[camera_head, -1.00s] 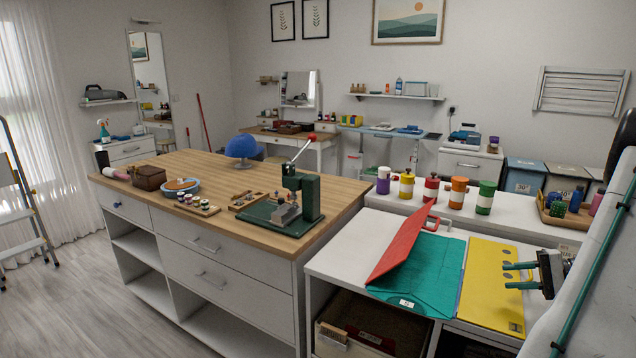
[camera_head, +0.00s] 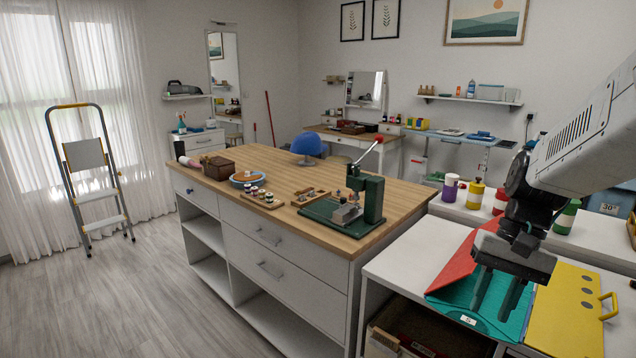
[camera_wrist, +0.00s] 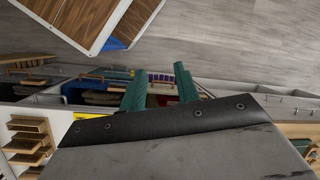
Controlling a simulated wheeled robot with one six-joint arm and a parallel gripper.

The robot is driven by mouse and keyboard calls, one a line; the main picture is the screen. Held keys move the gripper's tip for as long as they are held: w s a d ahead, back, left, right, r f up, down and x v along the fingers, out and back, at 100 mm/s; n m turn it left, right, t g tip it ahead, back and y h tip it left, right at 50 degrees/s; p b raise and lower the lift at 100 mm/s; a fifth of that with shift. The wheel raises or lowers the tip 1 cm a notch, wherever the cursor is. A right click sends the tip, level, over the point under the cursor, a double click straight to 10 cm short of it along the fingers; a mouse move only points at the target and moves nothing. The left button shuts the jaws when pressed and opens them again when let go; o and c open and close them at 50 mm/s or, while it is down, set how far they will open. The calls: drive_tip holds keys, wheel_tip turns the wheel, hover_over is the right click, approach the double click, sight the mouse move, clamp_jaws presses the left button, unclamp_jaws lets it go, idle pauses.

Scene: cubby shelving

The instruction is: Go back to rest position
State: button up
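My gripper (camera_head: 497,292) hangs from my arm at the right of the head view, fingers pointing down. The two fingers are apart with nothing seen between them. They show in front of the teal folder (camera_head: 455,297) on the white cubby unit; I cannot tell the height above it. The red flap (camera_head: 462,257) of the folder is partly hidden behind my gripper, and a yellow folder (camera_head: 562,310) with a handle lies to the right. In the wrist view the two green fingers (camera_wrist: 160,88) also stand apart.
Colored canisters (camera_head: 475,195) stand behind the folders. A stepladder (camera_head: 92,175) stands by the window. The floor (camera_head: 110,290) at left is clear.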

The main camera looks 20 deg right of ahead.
drive_tip(key=s+a+r+n+t+h, duration=0.1)
drive_tip(key=s+a+r+n, duration=0.1)
drive_tip(key=a, duration=0.4)
drive_tip(key=s+a+r+n+t+h, duration=0.1)
drive_tip(key=s+a+r+n+h, duration=0.1)
drive_tip(key=s+a+n, duration=0.2)
drive_tip(key=a+n, duration=0.1)
drive_tip(key=a, duration=0.2)
drive_tip(key=shift+a+r+t+h, duration=0.15)
drive_tip(key=shift+r+t+h, duration=0.15)
drive_tip(key=shift+t, duration=0.1)
idle(0.5)
